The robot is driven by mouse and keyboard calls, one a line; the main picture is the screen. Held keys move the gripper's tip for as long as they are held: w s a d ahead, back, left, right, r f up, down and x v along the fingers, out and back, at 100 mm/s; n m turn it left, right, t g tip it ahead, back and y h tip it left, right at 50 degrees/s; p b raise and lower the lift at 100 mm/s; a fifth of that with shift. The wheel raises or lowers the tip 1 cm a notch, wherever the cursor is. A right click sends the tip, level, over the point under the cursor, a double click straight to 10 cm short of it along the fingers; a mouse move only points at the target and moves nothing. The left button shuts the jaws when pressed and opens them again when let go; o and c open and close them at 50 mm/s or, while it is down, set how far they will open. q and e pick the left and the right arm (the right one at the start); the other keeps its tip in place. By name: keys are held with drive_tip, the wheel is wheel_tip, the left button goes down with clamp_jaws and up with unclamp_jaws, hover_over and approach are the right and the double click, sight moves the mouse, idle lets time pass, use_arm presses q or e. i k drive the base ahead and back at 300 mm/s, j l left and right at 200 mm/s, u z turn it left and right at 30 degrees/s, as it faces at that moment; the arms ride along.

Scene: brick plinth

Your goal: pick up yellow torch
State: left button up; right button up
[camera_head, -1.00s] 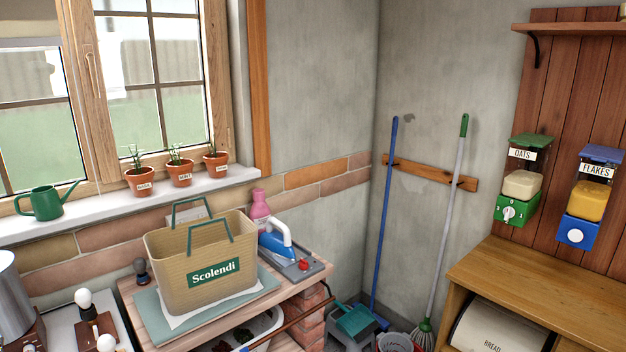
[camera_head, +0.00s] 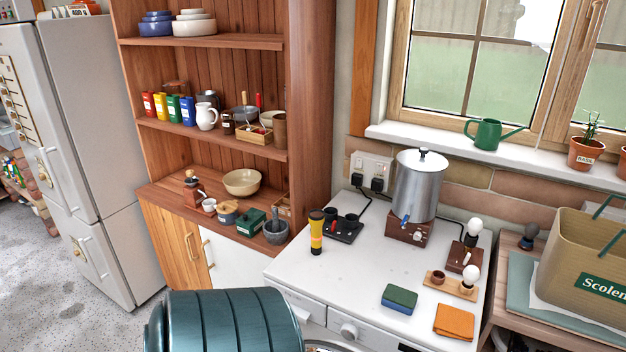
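The yellow torch (camera_head: 316,232) stands upright on the white worktop of the washing machine, near its left edge. It has a yellow body with a dark band and a dark, wider top. A small black tray with dark cups stands just right of it and slightly behind. Neither of my grippers is in view.
The white top (camera_head: 350,271) also bears a metal urn (camera_head: 418,186), a green-blue sponge (camera_head: 399,298), an orange cloth (camera_head: 454,321) and bulb-like items. A teal ribbed drum (camera_head: 226,322) stands in front at the left. A wooden shelf unit (camera_head: 222,42) rises behind. The front middle of the top is clear.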

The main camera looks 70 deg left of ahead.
sight(316, 216)
drive_tip(key=u, duration=2.15)
